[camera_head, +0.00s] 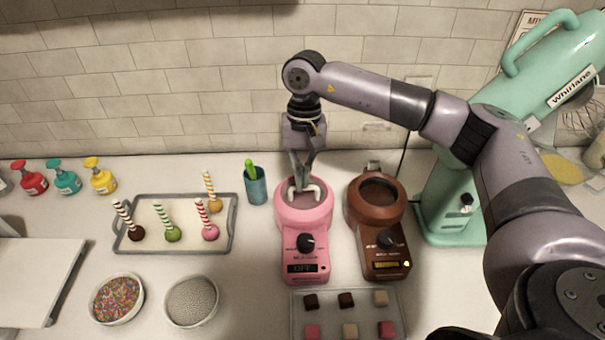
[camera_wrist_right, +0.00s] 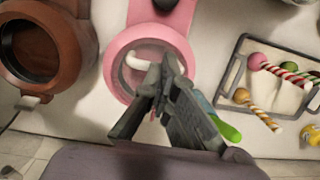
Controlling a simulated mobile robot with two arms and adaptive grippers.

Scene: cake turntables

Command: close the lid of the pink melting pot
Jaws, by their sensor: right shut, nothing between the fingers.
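The pink melting pot (camera_head: 303,245) stands on the counter, its dial and display facing me; the display seems to read OFF. Its clear lid with a white curved handle (camera_head: 317,193) lies over the round opening, and looks flat, though I cannot tell if it is fully seated. The pot (camera_wrist_right: 172,15) and handle (camera_wrist_right: 131,62) also show in the right wrist view. My right gripper (camera_head: 300,186) points down over the lid, fingers together and empty, beside the handle; it hides part of the lid. I cannot tell if it touches. My left gripper is not in view.
A brown melting pot (camera_head: 385,244) stands close on the right, with a green mixer (camera_head: 450,215) beyond. A teal cup (camera_head: 255,188) and a cake-pop tray (camera_head: 232,232) are left. A tray of small cubes (camera_head: 330,325) lies in front.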

